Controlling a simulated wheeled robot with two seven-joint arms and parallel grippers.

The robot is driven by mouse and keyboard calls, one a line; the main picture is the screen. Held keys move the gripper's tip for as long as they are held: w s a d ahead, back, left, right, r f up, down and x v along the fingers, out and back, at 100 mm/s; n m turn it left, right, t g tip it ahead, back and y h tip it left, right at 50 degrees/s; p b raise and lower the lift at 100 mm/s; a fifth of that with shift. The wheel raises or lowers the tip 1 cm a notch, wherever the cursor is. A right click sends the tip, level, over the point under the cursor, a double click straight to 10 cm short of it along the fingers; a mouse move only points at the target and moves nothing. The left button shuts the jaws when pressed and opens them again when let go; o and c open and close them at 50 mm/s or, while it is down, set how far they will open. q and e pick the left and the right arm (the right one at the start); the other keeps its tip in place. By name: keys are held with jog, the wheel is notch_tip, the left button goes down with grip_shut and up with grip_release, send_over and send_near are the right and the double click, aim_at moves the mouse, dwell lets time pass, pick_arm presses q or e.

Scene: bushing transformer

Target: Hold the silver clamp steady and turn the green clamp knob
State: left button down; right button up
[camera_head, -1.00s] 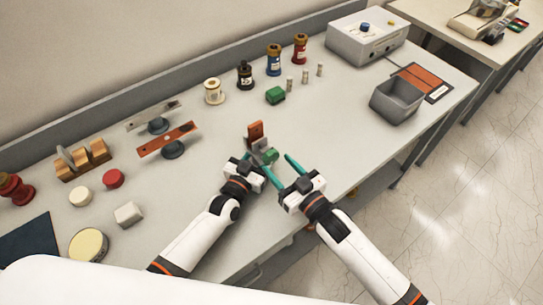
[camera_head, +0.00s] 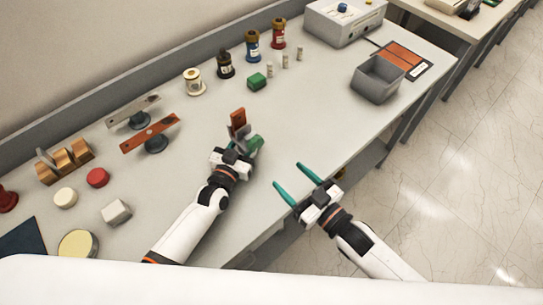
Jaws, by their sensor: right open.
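The silver clamp (camera_head: 243,134) stands upright near the front edge of the workbench, with an orange-brown plate (camera_head: 238,119) at its top. The green clamp knob (camera_head: 256,143) is on its right side.
A grey bin (camera_head: 378,82) is at the right. Bars on round stands (camera_head: 155,143) are at the left. The bench between clamp and bin is clear.

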aim_at(258, 146)
jog(key=x, duration=1.1)
jog(key=shift+w+a, duration=0.25)
jog(key=shift+a, duration=0.05)
jog(key=shift+c, duration=0.3)
